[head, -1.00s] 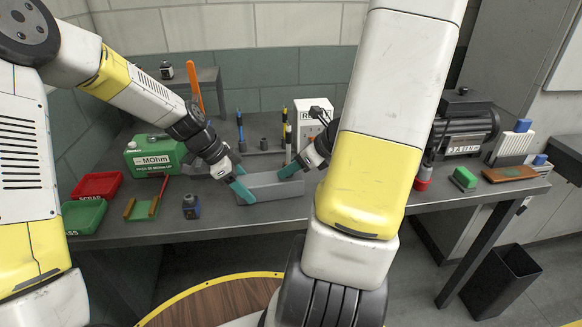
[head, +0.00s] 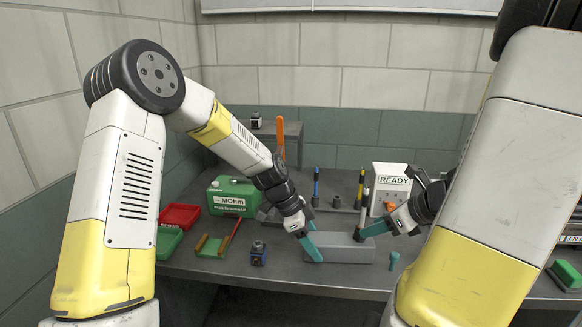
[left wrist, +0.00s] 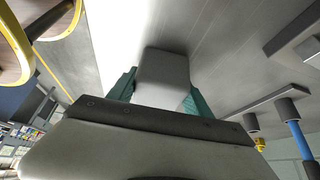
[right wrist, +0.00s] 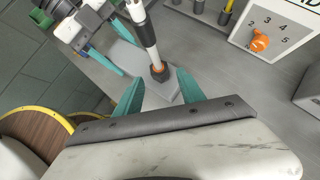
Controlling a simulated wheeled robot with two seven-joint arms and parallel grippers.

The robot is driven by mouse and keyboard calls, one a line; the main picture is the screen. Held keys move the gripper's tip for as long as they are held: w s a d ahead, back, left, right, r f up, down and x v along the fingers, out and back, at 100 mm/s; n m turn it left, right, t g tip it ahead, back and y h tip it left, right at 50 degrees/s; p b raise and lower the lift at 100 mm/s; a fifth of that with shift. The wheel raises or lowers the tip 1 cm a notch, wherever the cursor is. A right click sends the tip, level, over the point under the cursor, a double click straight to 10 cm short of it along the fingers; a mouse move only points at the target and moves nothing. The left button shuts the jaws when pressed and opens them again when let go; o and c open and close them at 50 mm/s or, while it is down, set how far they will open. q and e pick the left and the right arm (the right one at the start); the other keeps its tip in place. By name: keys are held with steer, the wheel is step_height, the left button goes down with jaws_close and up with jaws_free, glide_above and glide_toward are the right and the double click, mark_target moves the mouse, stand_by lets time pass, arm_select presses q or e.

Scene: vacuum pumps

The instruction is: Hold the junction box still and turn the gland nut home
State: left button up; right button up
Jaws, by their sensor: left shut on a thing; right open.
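The junction box (head: 345,252) is a low grey block on the bench, also between the fingers in the left wrist view (left wrist: 163,72). My left gripper (head: 308,243) is shut on its left end. In the right wrist view, a dark hexagonal nut (right wrist: 158,73) with an orange ring sits on a grey block, under an upright black-and-white shaft (right wrist: 148,38). The shaft rises at the box's right end in the head view (head: 362,212). My right gripper (right wrist: 158,92) is open, fingers apart around the nut's near side, not visibly touching it.
A READY panel (head: 392,184) with an orange knob stands behind the right end. A green MOhm unit (head: 232,197), red tray (head: 180,216), green tray (head: 168,241) and small dark block (head: 258,254) are on the left. Upright tools stand behind the box.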

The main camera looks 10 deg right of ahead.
arm_select(q)
steer(key=o, duration=1.8)
